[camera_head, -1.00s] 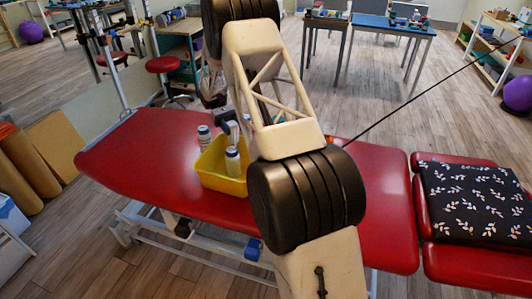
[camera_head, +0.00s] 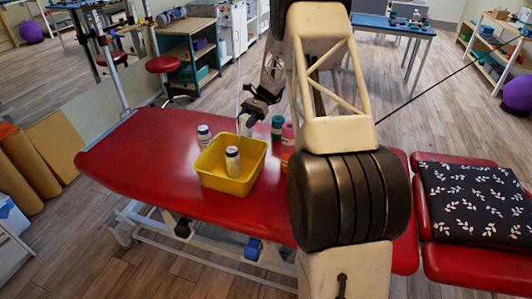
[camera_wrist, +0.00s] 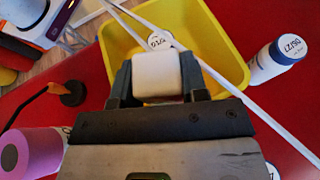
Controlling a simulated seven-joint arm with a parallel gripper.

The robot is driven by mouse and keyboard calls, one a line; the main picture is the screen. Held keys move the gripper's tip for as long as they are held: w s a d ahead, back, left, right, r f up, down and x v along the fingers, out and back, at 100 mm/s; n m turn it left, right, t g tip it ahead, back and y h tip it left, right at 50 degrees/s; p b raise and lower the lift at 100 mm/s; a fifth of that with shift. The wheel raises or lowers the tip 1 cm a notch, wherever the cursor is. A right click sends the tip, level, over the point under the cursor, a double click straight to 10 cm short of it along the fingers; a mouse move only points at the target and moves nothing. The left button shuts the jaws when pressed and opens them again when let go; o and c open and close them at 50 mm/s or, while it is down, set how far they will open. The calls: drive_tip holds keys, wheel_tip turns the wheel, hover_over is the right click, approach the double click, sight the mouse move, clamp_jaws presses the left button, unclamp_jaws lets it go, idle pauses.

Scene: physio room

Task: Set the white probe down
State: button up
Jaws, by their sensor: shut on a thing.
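My gripper (camera_wrist: 157,82) is shut on the white probe (camera_wrist: 157,72), whose pale block-shaped end shows between the fingers in the wrist view. In the head view my gripper (camera_head: 252,112) is beyond the far rim of the yellow tub (camera_head: 214,182), with a small white part of the probe (camera_head: 243,126) under it. The probe's lower end is hidden, and I cannot tell whether it touches anything. In the wrist view the tub (camera_wrist: 226,55) lies just beyond the fingers.
The tub stands on the red couch (camera_head: 140,150) with a white bottle (camera_head: 232,162) inside. Another white bottle (camera_head: 204,136) stands at its left. Green (camera_head: 277,126) and pink (camera_head: 288,134) bottles stand at its right. A thin white line (camera_wrist: 250,105) crosses the wrist view. The couch's left end is clear.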

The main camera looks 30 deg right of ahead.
drive_tip(key=w+d+r+m+t, duration=0.2)
drive_tip(key=d+r+m+t, duration=0.5)
drive_tip(key=d+m+t, duration=0.35)
wheel_tip(320, 180, down, 11)
drive_tip(key=shift+a+n+t, duration=0.25)
drive_tip(key=shift+n+t, duration=0.1)
drive_tip(key=shift+n, duration=0.1)
drive_tip(key=shift+w+f, duration=0.1)
drive_tip(key=shift+f, duration=0.1)
wheel_tip(320, 180, down, 6)
idle(0.4)
drive_tip(key=shift+f, duration=1.85)
drive_tip(key=o, duration=1)
drive_tip(key=shift+f, duration=0.1)
